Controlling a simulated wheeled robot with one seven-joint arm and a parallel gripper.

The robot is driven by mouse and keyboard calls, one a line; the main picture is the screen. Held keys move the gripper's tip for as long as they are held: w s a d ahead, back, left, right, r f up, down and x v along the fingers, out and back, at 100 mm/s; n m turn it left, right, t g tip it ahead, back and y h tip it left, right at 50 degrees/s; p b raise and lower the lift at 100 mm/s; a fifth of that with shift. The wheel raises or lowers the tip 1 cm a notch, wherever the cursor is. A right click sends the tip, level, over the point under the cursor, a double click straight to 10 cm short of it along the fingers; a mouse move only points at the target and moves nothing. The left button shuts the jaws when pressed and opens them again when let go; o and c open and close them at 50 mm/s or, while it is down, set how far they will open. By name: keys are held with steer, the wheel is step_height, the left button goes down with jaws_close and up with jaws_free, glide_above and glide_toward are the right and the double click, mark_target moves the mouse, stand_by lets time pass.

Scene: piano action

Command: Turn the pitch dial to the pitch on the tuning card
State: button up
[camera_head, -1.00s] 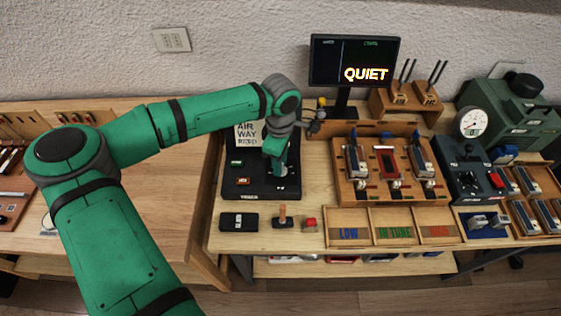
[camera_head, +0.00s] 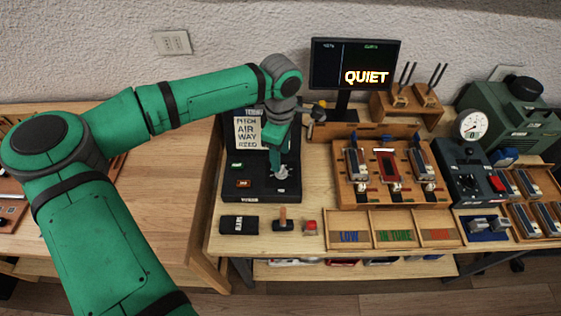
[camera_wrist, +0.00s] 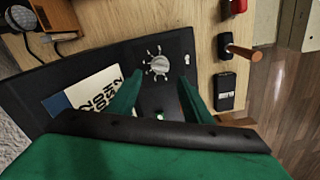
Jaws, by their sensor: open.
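The pitch dial (camera_wrist: 160,65) is a silver knob ringed by pale marks on a black panel. It also shows below my gripper in the head view (camera_head: 281,173). My gripper (camera_wrist: 158,80) is open, with its two green fingers apart. In the wrist view the knob lies just past the fingertips, in line with the gap; I cannot tell whether they touch it. The tuning card (camera_head: 247,131) stands at the back of the panel, white with a blue top band. In the wrist view the card (camera_wrist: 95,100) is partly cut off.
A monitor (camera_head: 356,63) reading QUIET stands behind. A wooden rack (camera_head: 388,190) holding reed parts is right of the panel, with labelled trays (camera_head: 391,228) in front. A black box (camera_head: 239,225) and a wooden-handled stamp-like piece (camera_head: 283,221) lie at the bench front.

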steer(key=shift+r, duration=2.65)
